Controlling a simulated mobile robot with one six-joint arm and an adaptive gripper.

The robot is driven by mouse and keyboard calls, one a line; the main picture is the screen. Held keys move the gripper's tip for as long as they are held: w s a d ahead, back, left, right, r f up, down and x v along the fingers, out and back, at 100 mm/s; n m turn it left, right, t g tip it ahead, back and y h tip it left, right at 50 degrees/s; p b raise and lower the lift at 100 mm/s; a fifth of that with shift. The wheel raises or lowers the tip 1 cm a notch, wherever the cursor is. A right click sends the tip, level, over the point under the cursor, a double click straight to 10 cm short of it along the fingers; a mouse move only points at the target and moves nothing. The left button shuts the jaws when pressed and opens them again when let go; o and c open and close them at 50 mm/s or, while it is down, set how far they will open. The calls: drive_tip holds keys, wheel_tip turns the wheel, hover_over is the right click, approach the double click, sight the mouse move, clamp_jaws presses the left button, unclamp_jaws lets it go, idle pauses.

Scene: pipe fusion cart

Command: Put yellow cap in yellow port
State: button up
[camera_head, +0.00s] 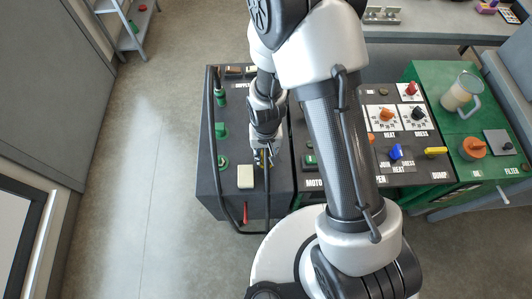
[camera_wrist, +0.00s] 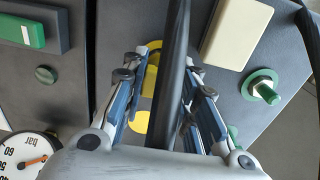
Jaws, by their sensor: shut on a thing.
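My gripper (camera_head: 262,160) is low over the dark cart panel at the left, pointing down. In the wrist view its two fingers (camera_wrist: 165,95) are closed on either side of a yellow piece, the yellow cap (camera_wrist: 150,80). A black bar crosses in front and hides much of it. A yellow edge (camera_wrist: 154,45) shows just beyond the fingertips, seemingly the yellow port's rim. I cannot tell whether the cap is in the port or just above it. In the head view only a little yellow shows at the fingertips.
A cream block (camera_wrist: 236,32) and a green port with a green plug (camera_wrist: 262,88) lie right of the fingers. A gauge (camera_wrist: 25,155) is at lower left. A red-handled part (camera_head: 246,212) stands in front.

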sight(266, 153)
drive_tip(key=shift+f, duration=0.2)
drive_tip(key=o, duration=0.5)
drive_tip(key=shift+r, duration=0.15)
wheel_tip(266, 153, up, 12)
drive_tip(key=p, duration=0.3)
drive_tip(key=shift+p, duration=0.4)
